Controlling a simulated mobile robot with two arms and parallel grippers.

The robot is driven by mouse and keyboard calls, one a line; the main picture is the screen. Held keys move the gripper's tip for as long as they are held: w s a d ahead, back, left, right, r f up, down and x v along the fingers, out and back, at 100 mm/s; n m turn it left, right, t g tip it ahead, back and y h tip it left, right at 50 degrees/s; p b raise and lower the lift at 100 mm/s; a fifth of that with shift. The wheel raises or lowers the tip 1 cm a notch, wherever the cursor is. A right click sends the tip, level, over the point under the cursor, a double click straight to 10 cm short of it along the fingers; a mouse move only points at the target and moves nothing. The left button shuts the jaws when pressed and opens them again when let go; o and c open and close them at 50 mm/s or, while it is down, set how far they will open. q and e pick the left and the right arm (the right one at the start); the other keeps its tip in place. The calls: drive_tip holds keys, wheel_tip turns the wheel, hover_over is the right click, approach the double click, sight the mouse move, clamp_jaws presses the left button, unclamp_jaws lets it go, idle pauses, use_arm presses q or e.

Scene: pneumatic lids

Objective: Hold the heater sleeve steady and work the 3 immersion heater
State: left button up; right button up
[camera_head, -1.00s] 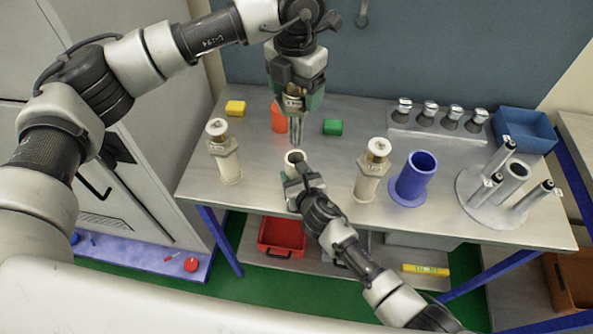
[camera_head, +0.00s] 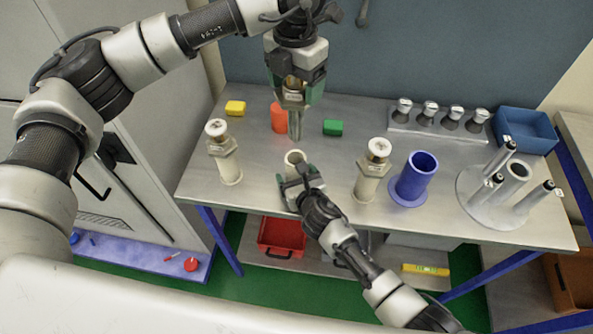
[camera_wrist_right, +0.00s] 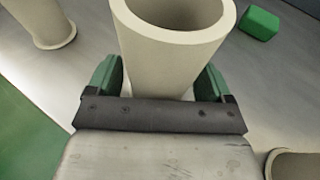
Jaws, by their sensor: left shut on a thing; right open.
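The empty heater sleeve (camera_head: 295,160), a beige open-topped tube, stands upright on the table. My right gripper (camera_head: 298,181) is low at its near side. In the right wrist view the hollow sleeve (camera_wrist_right: 172,50) rises between the two spread green fingers (camera_wrist_right: 160,85), with no clear grip on it. My left gripper (camera_head: 294,100) is shut on an immersion heater (camera_head: 295,125), a grey metal rod hanging upright above and behind the sleeve's mouth, apart from it. Two other beige sleeves, left (camera_head: 229,168) and right (camera_head: 367,186), have white-topped heaters (camera_head: 216,129) (camera_head: 379,148) seated in them.
A blue flanged tube (camera_head: 416,177) and a grey stand with several black-tipped posts (camera_head: 500,210) are at right. A rack of grey knobs (camera_head: 440,138) and a blue bin (camera_head: 525,133) stand behind. An orange cylinder (camera_head: 279,118), yellow block (camera_head: 235,108) and green block (camera_head: 333,128) are at the back.

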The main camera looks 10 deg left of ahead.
drive_tip(key=shift+s+r, duration=0.1)
drive_tip(key=v, duration=1.2)
